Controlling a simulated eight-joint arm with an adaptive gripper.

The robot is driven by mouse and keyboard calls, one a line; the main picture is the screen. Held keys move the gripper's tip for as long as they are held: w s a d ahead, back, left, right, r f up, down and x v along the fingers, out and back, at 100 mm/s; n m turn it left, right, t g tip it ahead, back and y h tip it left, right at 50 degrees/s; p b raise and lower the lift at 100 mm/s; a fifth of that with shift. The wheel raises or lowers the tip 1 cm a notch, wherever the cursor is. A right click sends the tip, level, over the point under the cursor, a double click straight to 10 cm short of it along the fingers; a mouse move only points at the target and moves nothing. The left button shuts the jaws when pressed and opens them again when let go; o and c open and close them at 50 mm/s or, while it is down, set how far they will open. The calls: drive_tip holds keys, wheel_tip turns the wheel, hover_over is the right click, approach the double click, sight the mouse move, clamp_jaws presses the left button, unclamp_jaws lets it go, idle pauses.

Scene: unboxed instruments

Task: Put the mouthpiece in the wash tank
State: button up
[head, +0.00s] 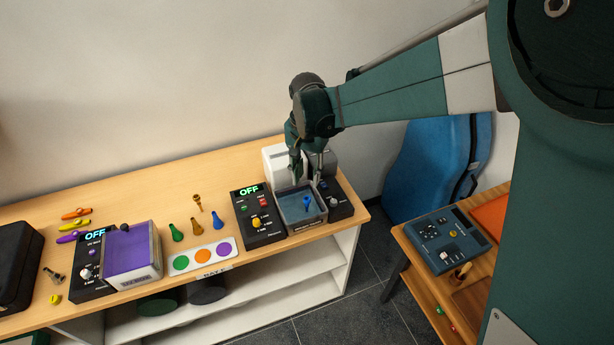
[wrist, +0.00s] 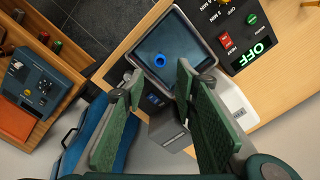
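The wash tank (head: 303,231) is a grey open-topped box with a dark blue inside, near the right end of the long table. It also shows in the wrist view (wrist: 202,36). A small blue mouthpiece (head: 307,203) is inside it, seen from above as a blue ring in the wrist view (wrist: 159,61). My gripper (head: 305,174) is above the tank at its back side. Its two green fingers (wrist: 163,83) are apart with nothing between them, and they do not touch the blue piece.
A black control panel (head: 258,219) reading OFF stands left of the tank, with a white box (head: 281,166) behind. Green (head: 176,233), blue (head: 217,220) and brass (head: 197,202) mouthpiece-like pieces stand near a card with coloured dots (head: 203,256). A purple-topped unit (head: 131,255) is farther left.

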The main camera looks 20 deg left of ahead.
drive_tip(key=shift+d, duration=0.1)
idle(0.6)
drive_tip(key=s+d+r+t, duration=0.1)
drive_tip(key=d+r, duration=0.4)
drive_tip(key=d, duration=0.4)
drive_tip(key=d+r+t+y, duration=0.1)
drive_tip(key=d+r, duration=0.3)
drive_tip(key=d, duration=0.4)
drive_tip(key=s+d+r+t, duration=0.1)
drive_tip(key=d+r, duration=0.4)
drive_tip(key=d, duration=0.4)
drive_tip(key=s+d+t, duration=0.2)
drive_tip(key=s+d, duration=0.6)
drive_tip(key=d, duration=0.4)
drive_tip(key=s+d+t+h, duration=0.1)
drive_tip(key=s+d+t, duration=0.1)
drive_tip(key=s+d, duration=0.6)
drive_tip(key=d, duration=0.3)
drive_tip(key=shift+d+r, duration=0.4)
